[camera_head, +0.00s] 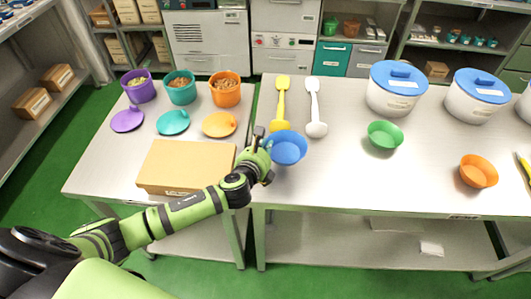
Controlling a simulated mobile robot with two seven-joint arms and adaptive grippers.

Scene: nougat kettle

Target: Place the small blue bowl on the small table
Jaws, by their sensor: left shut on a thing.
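The small blue bowl (288,147) is at the left edge of the larger table, close to the seam with the small table. My left gripper (266,146) is shut on the left side of its rim. The bowl looks about upright; I cannot tell whether it touches the tabletop. The small table (107,172) stands to the left, with its right edge beside the larger table. My right gripper is not in view.
The small table carries a cardboard box (186,163), purple (138,87), teal (182,88) and orange (226,90) containers, and three lids. The larger table (345,185) holds yellow (280,105) and white (315,108) scoops, green (384,135) and orange (478,171) bowls, and blue-lidded tubs (392,95).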

